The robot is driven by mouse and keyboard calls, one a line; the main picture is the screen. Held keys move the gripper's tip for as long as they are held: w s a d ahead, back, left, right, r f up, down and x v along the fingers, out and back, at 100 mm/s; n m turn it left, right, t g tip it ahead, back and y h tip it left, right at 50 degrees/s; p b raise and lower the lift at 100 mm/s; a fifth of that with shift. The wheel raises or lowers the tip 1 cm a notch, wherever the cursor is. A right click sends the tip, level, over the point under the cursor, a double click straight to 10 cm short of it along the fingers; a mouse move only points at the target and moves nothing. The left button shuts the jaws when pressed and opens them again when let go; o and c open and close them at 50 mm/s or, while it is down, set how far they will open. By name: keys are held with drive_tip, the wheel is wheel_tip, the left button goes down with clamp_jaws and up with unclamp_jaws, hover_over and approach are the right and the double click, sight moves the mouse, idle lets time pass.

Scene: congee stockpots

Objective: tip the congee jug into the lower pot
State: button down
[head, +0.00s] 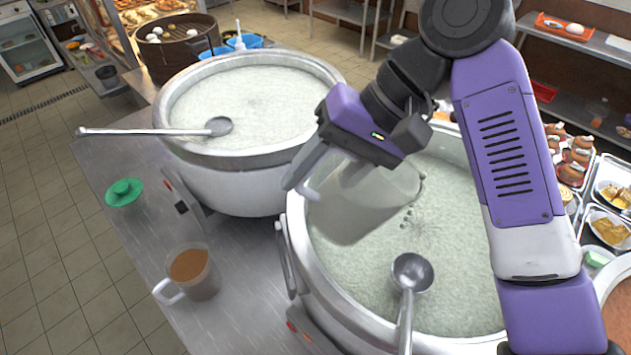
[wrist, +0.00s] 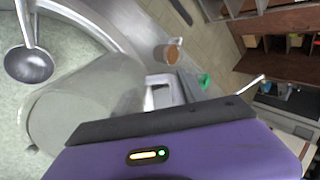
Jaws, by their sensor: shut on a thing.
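The translucent grey congee jug (head: 365,205) is held over the lower pot (head: 318,292), tipped with its mouth toward the right. Several drops fall from its lip, and the congee below shows ripples. My gripper (head: 303,184) is shut on the jug's handle, at the jug's left side. In the wrist view the jug (wrist: 85,112) lies tilted, with its pale handle (wrist: 162,92) by my gripper's purple body. The lower pot is wide and metal, filled with pale congee. How much is left inside the jug is hard to tell.
A ladle (head: 411,275) rests in the lower pot. A second congee pot (head: 240,185) stands behind it, with a ladle (head: 150,132) across its rim. A brown-filled mug (head: 192,272) and a green lid-like item (head: 124,192) sit on the steel counter. Food trays (head: 605,205) stand right.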

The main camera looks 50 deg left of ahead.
sight(351, 166)
drive_tip(key=shift+w+d+r+g+y, duration=0.35)
drive_tip(key=shift+g+y, duration=0.2)
drive_tip(key=shift+g, duration=0.2)
drive_tip(key=shift+w+d+r+g+y, duration=0.1)
drive_tip(key=shift+w+r+g+y, duration=0.15)
drive_tip(key=shift+r+g+y, duration=0.4)
drive_tip(key=shift+w+d+g+y, duration=0.55)
drive_tip(key=shift+w+g+y, duration=0.15)
drive_tip(key=shift+g, duration=0.3)
drive_tip(key=shift+w+d+f+g+y, duration=0.2)
drive_tip(key=shift+w+d+g+y, duration=0.3)
drive_tip(key=shift+w+g, duration=0.15)
drive_tip(key=shift+w+d+f+g+y, duration=0.15)
drive_tip(key=shift+w+d+g+y, duration=0.25)
drive_tip(key=shift+w+g+y, duration=0.25)
drive_tip(key=shift+w+d+f+g+y+b, duration=0.25)
drive_tip(key=shift+w+d+g+b, duration=0.1)
drive_tip(key=shift+w+g+b, duration=0.15)
drive_tip(key=shift+w+d+f+g+y+b, duration=0.1)
drive_tip(key=shift+w+d+g+y+b, duration=0.1)
drive_tip(key=shift+w+d+g+b, duration=0.25)
drive_tip(key=shift+w+d+r+g+y+b, duration=0.55)
drive_tip(key=shift+w+g+y+b, duration=0.05)
drive_tip(key=shift+w+g+b, duration=0.15)
drive_tip(key=shift+w, duration=0.1)
